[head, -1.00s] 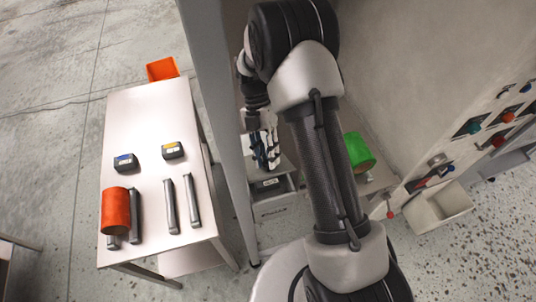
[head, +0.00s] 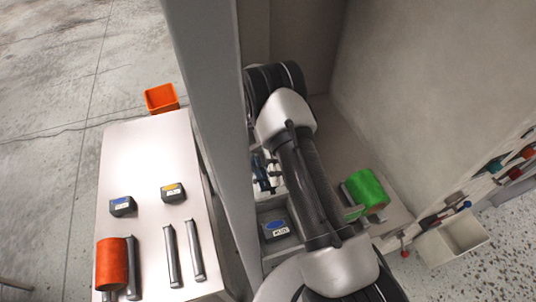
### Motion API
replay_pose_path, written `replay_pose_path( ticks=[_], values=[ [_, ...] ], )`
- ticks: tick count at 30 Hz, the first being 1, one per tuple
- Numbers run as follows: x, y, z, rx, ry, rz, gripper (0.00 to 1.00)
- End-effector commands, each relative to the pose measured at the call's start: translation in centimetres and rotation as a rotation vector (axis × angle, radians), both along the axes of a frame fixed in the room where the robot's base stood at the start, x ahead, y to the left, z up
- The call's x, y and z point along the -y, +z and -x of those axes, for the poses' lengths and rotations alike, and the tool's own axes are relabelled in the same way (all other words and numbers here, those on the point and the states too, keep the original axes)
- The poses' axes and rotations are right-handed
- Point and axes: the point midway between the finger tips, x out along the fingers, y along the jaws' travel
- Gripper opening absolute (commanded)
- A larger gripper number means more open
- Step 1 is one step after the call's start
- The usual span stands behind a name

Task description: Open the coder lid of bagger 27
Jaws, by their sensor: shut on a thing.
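The coder of bagger 27 is a grey box (head: 263,250) inside the tall grey frame, near the middle of the head view. Its top is open towards me, and a dark cassette (head: 276,228) with a blue label shows inside. A light flap that looks like the coder lid (head: 269,203) stands at the box's back edge, partly hidden by my arm. My gripper (head: 264,174) is just behind and above the box. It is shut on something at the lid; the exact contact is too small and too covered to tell.
A green roll (head: 367,188) sits right of my arm. A grey post (head: 205,110) stands close on the left. Beyond it, a table (head: 140,165) holds an orange roll (head: 110,264), two dark cassettes and grey bars. A control panel and pale bin (head: 453,238) are at the right.

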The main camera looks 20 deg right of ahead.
Motion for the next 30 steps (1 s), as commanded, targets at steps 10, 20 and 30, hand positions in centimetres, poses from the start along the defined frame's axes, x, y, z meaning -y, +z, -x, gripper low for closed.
replay_pose_path(
  ticks=[10,20,30],
  values=[
    [-0.26,1.01,0.2,-0.037,-0.004,-0.007,0.0],
    [-0.23,1.03,0.19,-0.035,-0.003,-0.005,0.36],
    [-0.12,0.75,0.15,-0.033,-0.002,-0.003,0.48]
  ],
)
